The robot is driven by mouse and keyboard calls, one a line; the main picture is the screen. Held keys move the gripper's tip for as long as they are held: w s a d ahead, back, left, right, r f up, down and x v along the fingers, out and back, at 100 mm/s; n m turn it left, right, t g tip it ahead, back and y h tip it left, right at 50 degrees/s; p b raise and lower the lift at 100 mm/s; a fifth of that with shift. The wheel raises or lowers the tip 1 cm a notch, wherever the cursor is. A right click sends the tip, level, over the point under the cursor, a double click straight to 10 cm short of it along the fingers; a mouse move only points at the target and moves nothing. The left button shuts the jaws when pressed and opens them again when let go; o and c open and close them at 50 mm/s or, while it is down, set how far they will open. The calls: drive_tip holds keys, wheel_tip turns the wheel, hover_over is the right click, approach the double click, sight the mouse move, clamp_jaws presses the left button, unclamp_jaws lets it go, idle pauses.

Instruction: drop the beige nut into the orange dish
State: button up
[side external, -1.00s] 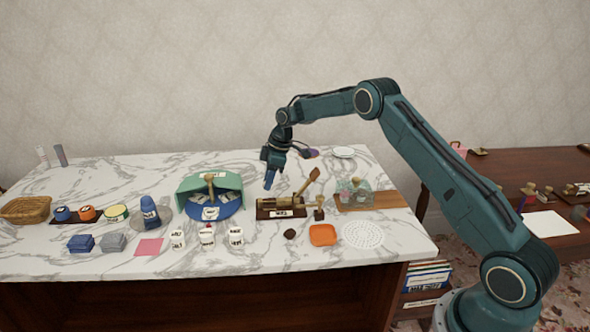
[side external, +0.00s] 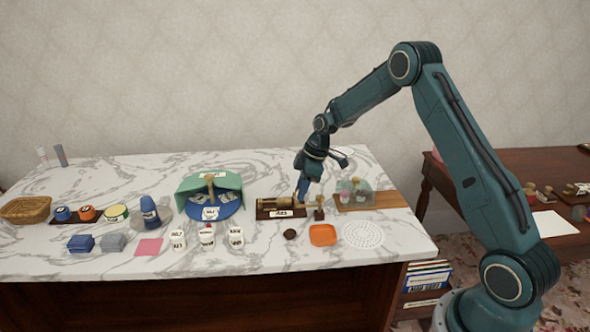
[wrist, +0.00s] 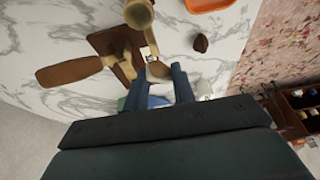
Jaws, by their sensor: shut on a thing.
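My gripper (side external: 301,192) is low over the right part of the dark wooden stand with the brass cylinder. In the wrist view, its two fingers (wrist: 163,76) are closed on a rounded beige thing, which looks like the beige nut (wrist: 158,70). The nut is too small to make out in the side view. The orange dish (side external: 322,235) lies on the marble table, nearer the camera and a little to the right of my gripper. It also shows at the top edge of the wrist view (wrist: 207,4), apart from my fingers.
A dark brown lump (side external: 290,234) lies left of the dish, and a white perforated disc (side external: 363,234) right of it. A small brass-topped stand (side external: 319,213) stands between gripper and dish. A wooden paddle (wrist: 72,72) and a clear box (side external: 355,190) are close by.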

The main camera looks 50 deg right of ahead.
hover_over(323, 234)
drive_tip(key=s+d, duration=0.1)
drive_tip(key=shift+d+f, duration=0.1)
drive_tip(key=shift+f, duration=0.05)
drive_tip(key=shift+f, duration=0.15)
drive_tip(key=shift+f, duration=2.85)
drive_tip(key=o, duration=1)
drive_tip(key=shift+r, duration=0.1)
